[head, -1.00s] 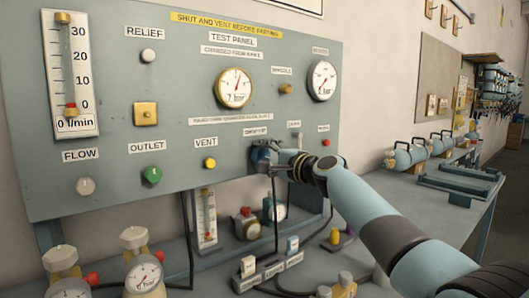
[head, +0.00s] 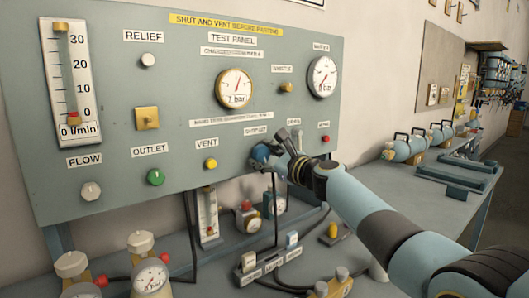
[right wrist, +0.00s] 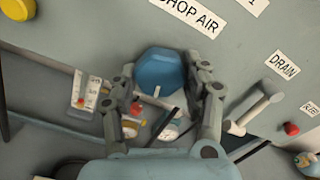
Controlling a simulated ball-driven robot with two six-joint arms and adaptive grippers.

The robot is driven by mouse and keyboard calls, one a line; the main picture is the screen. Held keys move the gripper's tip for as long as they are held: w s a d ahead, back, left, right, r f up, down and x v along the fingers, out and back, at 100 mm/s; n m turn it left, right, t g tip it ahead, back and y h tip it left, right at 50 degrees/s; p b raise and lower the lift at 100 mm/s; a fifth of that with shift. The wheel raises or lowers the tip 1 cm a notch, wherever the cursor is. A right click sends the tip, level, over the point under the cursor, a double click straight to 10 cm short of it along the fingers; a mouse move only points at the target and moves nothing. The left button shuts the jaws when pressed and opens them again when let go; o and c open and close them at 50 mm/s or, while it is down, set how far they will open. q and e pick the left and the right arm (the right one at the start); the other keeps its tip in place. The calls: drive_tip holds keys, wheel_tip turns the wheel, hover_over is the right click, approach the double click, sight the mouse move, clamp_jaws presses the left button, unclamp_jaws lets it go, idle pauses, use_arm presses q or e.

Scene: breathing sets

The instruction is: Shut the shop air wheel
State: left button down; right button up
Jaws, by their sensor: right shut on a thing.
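The blue shop air wheel (head: 260,153) sits low on the grey test panel, under its label. In the right wrist view the wheel (right wrist: 158,70) is a faceted blue knob with a white mark at its lower edge, below the SHOP AIR label (right wrist: 190,14). My right gripper (head: 267,158) is at the wheel and partly hides it in the head view. In the right wrist view the fingers of this gripper (right wrist: 162,82) are on both sides of the wheel, shut on it. My left gripper is not in view.
A drain lever (right wrist: 258,108) and a small red button (head: 325,139) are right of the wheel. The yellow vent knob (head: 210,163) and green outlet knob (head: 155,177) are to its left. Regulators, gauges and hoses crowd the bench below the panel.

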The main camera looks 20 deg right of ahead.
drive_tip(key=m+p, duration=0.1)
drive_tip(key=m, duration=0.3)
drive_tip(key=shift+m+p, duration=0.3)
drive_tip(key=shift+p, duration=0.1)
drive_tip(key=m+p, duration=0.1)
drive_tip(key=m, duration=0.2)
drive_tip(key=shift+s+a+f+m, duration=0.1)
drive_tip(key=shift+m, duration=0.3)
drive_tip(key=m+p, duration=0.2)
drive_tip(key=m, duration=0.2)
drive_tip(key=shift+a, duration=0.1)
drive_tip(key=m+p, duration=0.2)
drive_tip(key=m, duration=0.3)
drive_tip(key=m+p, duration=0.1)
drive_tip(key=m, duration=0.2)
drive_tip(key=shift+m, duration=0.3)
drive_tip(key=m+p, duration=0.1)
drive_tip(key=m, duration=0.2)
drive_tip(key=shift+m, duration=0.3)
drive_tip(key=m+p, duration=0.1)
drive_tip(key=m, duration=0.3)
drive_tip(key=shift+r+p, duration=0.2)
drive_tip(key=shift+p, duration=0.1)
drive_tip(key=shift+m+p, duration=0.55)
drive_tip(key=shift+m, duration=1.35)
